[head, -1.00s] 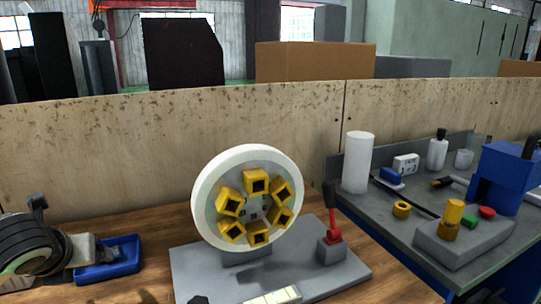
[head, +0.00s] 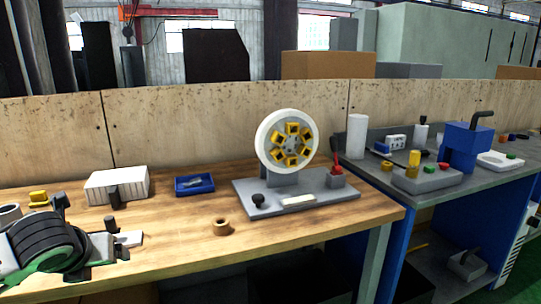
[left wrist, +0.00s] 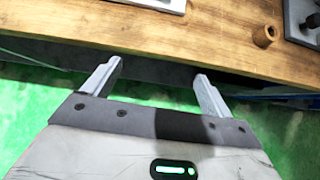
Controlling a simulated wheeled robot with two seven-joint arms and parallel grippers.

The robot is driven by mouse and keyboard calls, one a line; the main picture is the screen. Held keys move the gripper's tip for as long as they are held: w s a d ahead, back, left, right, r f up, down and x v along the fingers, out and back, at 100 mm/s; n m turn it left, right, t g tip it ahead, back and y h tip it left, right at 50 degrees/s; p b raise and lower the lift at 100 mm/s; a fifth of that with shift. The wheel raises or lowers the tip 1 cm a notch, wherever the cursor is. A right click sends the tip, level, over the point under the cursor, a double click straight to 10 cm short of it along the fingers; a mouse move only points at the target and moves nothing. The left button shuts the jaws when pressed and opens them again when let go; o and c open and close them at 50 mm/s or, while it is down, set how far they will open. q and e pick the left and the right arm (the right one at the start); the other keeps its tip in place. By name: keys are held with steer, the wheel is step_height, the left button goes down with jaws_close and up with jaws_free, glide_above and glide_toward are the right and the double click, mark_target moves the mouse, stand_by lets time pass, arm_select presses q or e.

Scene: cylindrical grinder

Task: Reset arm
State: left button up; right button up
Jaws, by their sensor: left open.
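My left gripper (left wrist: 158,70) shows in the left wrist view with its two fingers wide apart and nothing between them. It is over the green floor, in front of the wooden table's front edge (left wrist: 190,55). In the head view I cannot make out either gripper. My right gripper is in neither view. The white disc with several yellow blocks (head: 287,115) stands upright on a grey base (head: 300,207) on the table. A small tan ring (head: 221,227) lies left of the base; it also shows in the left wrist view (left wrist: 265,35), away from the gripper.
A blue tray (head: 195,185) and a white ribbed box (head: 117,186) stand at the table's back. A black ringed object with green parts (head: 45,248) is at the left front. A grey bench (head: 365,165) on the right holds a blue machine (head: 463,148).

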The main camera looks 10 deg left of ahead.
arm_select(q)
steer(key=s+d+f+n+h, duration=0.3)
steer(key=d+f+n+h, duration=0.2)
steer(key=d+f+n, duration=0.7)
steer(key=s+d+f+n+t+h, duration=0.2)
steer(key=s+d+f+n, duration=0.9)
steer(key=n, duration=0.5)
steer(key=d, duration=0.2)
steer(key=shift+s+d+f+t, duration=0.15)
steer(key=shift+s+d+t, duration=0.2)
steer(key=shift+s+t, duration=0.05)
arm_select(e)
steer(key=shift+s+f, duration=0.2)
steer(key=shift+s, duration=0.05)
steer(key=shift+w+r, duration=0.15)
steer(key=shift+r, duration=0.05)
